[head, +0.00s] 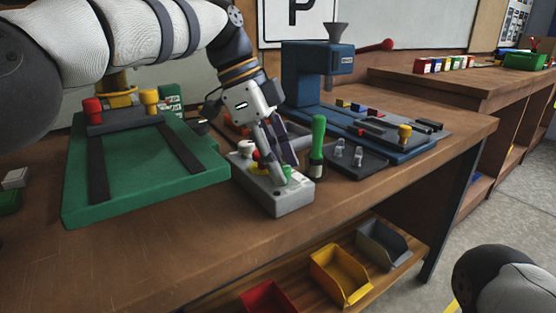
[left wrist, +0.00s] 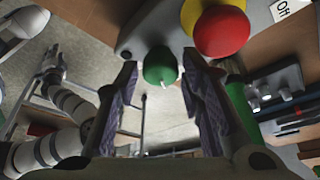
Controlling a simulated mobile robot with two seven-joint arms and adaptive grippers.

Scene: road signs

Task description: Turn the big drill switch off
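A grey control box (head: 290,202) sits near the table's front edge. It carries a white knob (head: 246,148), a red button with a yellow base and a small green knob; in the left wrist view the green knob (left wrist: 160,66) has a white mark, and the red button (left wrist: 221,32) is beside it. An "Off" label (left wrist: 283,10) shows at that view's top right. My left gripper (head: 284,174) points down over the box, its fingers apart on either side of the green knob. Contact cannot be told. A blue drill press (head: 318,75) stands behind.
A green board (head: 90,207) lies left of the box. A green-handled tool (head: 318,135) stands close on its right, before a dark tray (head: 345,170). Yellow (head: 340,275) and grey bins sit on the shelf below. The table's front strip is clear.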

